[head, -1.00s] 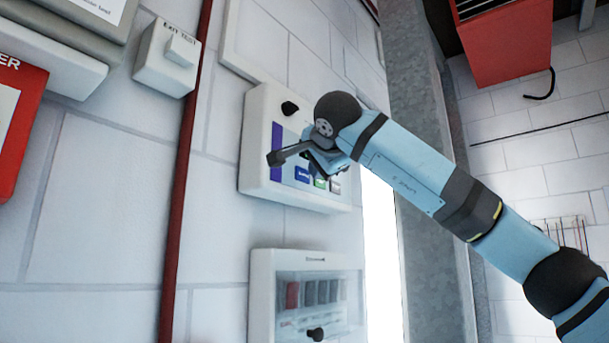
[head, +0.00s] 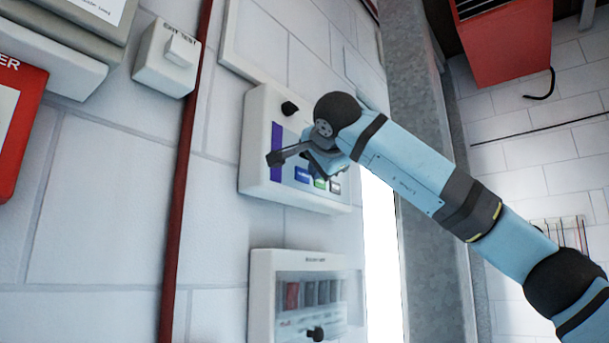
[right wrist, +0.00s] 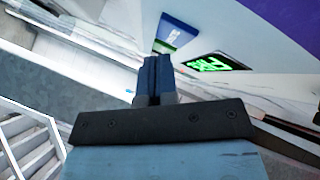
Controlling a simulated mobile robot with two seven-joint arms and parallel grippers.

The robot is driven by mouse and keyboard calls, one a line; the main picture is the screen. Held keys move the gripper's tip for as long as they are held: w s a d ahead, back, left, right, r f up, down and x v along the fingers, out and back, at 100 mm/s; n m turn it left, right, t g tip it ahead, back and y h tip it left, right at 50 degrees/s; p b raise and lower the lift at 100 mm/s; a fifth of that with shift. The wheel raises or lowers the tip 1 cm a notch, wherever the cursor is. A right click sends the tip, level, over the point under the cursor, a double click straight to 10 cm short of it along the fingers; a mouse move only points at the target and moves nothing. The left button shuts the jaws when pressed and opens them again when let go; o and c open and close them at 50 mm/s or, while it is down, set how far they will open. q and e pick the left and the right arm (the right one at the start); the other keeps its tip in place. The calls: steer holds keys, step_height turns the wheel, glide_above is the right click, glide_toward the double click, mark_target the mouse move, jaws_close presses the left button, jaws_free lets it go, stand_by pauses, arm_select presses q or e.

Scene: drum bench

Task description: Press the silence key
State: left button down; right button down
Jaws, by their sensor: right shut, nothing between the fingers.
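A white wall panel (head: 258,150) with a purple stripe carries a dark knob and a row of small keys in the head view. A blue key (head: 302,174), a green key (head: 320,183) and a dark key show below my right gripper (head: 322,166). Their labels are too small to read, so I cannot tell which is the silence key. In the right wrist view my right gripper (right wrist: 157,66) is shut and empty. Its tips appear close to a blue label or key (right wrist: 178,33) and a lit green-on-black patch (right wrist: 216,63). Contact cannot be told. My left gripper is out of view.
Below is a second white box (head: 262,292) with a clear window and a dark knob. A red pipe (head: 185,170) runs down the wall to the left, beside a small white switch box (head: 166,58). A grey column (head: 418,150) stands to the right.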

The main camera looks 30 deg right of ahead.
steer(key=shift+w+r, duration=0.1)
steer(key=shift+w, duration=0.05)
steer(key=shift+w+a, duration=0.15)
steer(key=shift+w, duration=0.1)
steer(key=shift+w+a+p, duration=0.1)
steer(key=shift+w+p, duration=0.05)
steer(key=shift+p, duration=0.25)
stand_by(0.4)
steer(key=shift+s+d, duration=0.25)
steer(key=shift+s, duration=0.35)
steer(key=s+d+b, duration=0.2)
steer(key=s, duration=0.3)
steer(key=shift+s+d, duration=0.15)
steer(key=shift+s, duration=0.15)
